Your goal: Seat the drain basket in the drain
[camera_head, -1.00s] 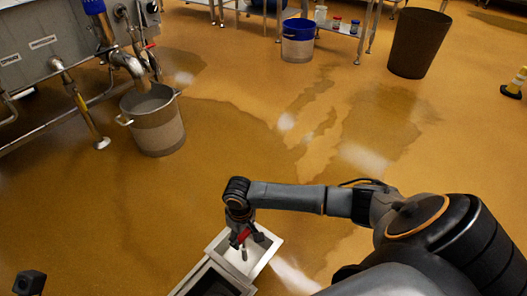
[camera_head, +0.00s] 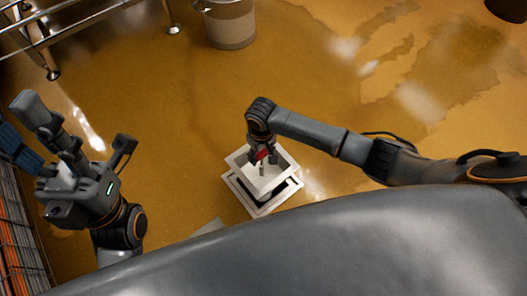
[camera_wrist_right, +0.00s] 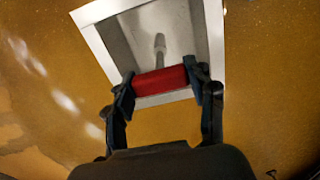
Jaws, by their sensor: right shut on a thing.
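The drain basket (camera_head: 256,181) is a pale square tray with a short upright peg inside and a red grip. My right gripper (camera_head: 262,156) is shut on the red grip, which also shows between the fingers in the right wrist view (camera_wrist_right: 160,82). The drain (camera_head: 262,211) is a pale square frame in the floor with a dark opening. The basket is over the drain, shifted toward its far side and hiding most of the opening. I cannot tell the height between them. My left gripper (camera_head: 96,146) is at the left, apart from both, with fingers spread and empty.
A grey bucket (camera_head: 231,25) stands on the floor at the top. Metal pipework (camera_head: 60,35) is at upper left, and a dark bin (camera_head: 508,8) at the top right corner. A flat grey piece (camera_head: 208,228) shows left of the drain.

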